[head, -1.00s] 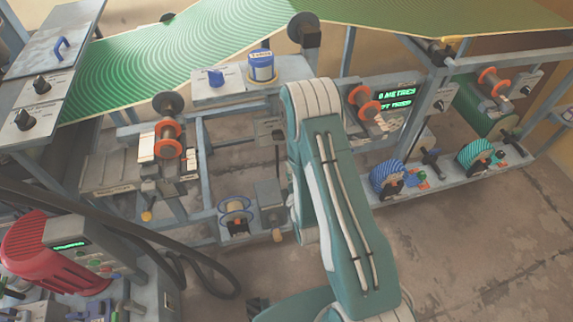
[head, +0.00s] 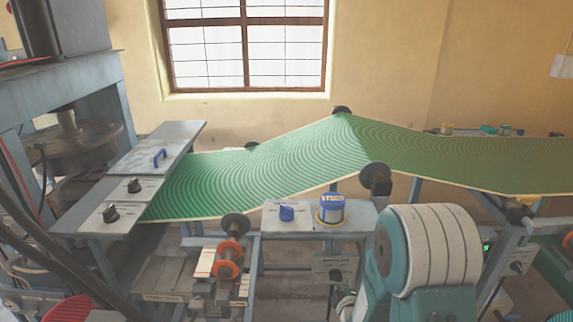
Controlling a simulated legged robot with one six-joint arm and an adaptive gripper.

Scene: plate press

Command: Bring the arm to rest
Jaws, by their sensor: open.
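My arm shows at the lower right of the head view, as a teal and white rounded link close to the camera. It hides part of the machine's front frame behind it. My gripper is outside the picture, so its jaws cannot be seen. I see nothing held.
A green patterned sheet (head: 285,165) runs across the machine. A blue knob (head: 287,213), a blue-capped canister (head: 331,209) and an orange-flanged spool (head: 229,258) sit in front. A window (head: 246,45) is behind.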

